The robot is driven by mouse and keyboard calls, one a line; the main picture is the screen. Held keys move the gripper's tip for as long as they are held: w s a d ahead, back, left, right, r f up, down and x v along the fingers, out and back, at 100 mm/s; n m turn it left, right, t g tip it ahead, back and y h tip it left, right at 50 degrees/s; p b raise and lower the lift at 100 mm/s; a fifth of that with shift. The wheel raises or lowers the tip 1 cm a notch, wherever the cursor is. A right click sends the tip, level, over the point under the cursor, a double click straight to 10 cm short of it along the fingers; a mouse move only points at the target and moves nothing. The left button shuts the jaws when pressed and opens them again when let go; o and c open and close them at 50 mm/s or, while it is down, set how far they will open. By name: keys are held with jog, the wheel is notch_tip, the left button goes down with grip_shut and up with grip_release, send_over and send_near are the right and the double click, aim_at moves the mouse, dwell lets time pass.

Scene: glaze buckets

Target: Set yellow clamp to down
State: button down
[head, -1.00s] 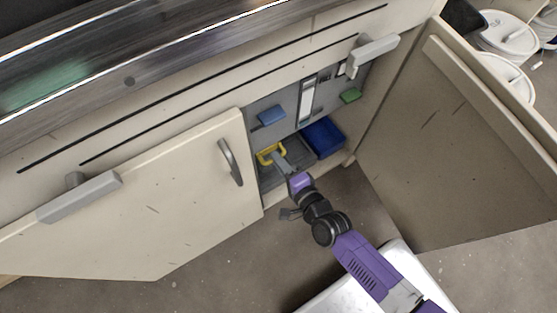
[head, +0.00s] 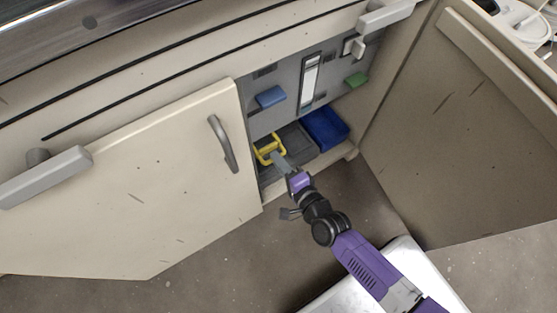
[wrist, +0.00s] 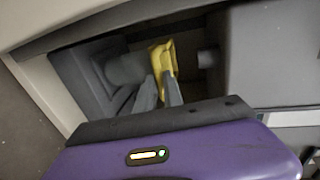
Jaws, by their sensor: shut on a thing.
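The yellow clamp (head: 267,147) is a yellow loop-shaped handle inside the open cabinet, at the lower left of the grey panel. In the wrist view the yellow clamp (wrist: 163,57) stands between grey fittings, with my two fingertips (wrist: 160,90) at its lower end. My gripper (head: 280,160) reaches into the cabinet from the front and is shut on the yellow clamp. The fingertips hide a part of the clamp in the head view.
Above are a blue tab (head: 270,96), a green tab (head: 356,79) and a white strip (head: 310,80). A blue bin (head: 326,128) stands to the right.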

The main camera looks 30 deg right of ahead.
jog(key=shift+s+f, duration=0.1)
jog(key=shift+f, duration=0.2)
jog(key=c, duration=1.5)
grip_release()
jog(key=shift+r, duration=0.1)
jog(key=p+v, duration=0.2)
jog(key=v, duration=0.5)
jog(key=shift+s, duration=0.35)
